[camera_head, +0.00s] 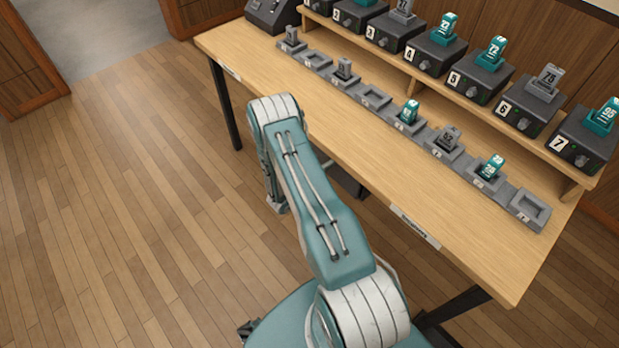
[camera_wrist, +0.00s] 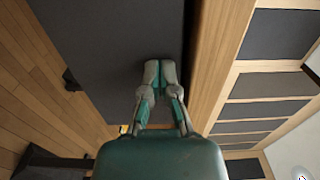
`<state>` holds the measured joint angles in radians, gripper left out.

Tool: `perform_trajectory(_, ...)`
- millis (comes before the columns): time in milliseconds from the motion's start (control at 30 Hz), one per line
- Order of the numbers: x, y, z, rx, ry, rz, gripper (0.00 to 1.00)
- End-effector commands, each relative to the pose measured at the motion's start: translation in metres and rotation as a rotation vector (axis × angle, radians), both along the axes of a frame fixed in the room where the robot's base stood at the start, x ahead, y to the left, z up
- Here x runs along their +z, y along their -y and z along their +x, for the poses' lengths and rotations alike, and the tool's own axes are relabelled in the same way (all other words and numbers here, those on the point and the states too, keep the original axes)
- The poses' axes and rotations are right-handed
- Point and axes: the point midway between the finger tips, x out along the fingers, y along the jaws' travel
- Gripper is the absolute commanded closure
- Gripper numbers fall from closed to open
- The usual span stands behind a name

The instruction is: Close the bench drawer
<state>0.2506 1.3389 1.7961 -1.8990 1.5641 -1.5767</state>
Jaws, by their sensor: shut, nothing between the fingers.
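The wooden bench (camera_head: 290,100) runs diagonally across the right of the head view. No drawer shows clearly there; a dark shape (camera_head: 346,181) under the bench's front edge is partly hidden by my arm. In the wrist view, a broad dark grey panel (camera_wrist: 95,45) lies beside a wooden edge (camera_wrist: 208,60); I cannot tell whether it is part of the drawer. My gripper (camera_wrist: 160,70) is shut and empty, its fingertips over or against this panel; contact is unclear. My gripper is hidden in the head view.
A row of grey holders (camera_head: 372,97), some with numbered teal or grey pieces, sits on the benchtop. Numbered dark boxes (camera_head: 480,78) stand on a raised shelf behind. Dark bench legs (camera_head: 224,105) reach the floor. The wooden floor at left is clear.

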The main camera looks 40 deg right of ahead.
Motion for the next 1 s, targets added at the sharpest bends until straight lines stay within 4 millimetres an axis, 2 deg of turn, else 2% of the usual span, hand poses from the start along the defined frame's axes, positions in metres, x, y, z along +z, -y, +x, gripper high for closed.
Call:
perform_trajectory(167, 0.0, -0.026, -0.003, 0.001, -0.002, -0.004, 1.0)
perform_trajectory(400, 0.0, -0.077, -0.008, 0.003, -0.003, -0.008, 1.0)
perform_trajectory(600, 0.0, -0.113, -0.012, 0.001, -0.004, -0.006, 1.0)
perform_trajectory(800, -0.001, -0.132, -0.014, -0.002, -0.004, -0.004, 1.0)
perform_trajectory(1000, -0.001, -0.137, -0.014, -0.003, -0.004, -0.006, 1.0)
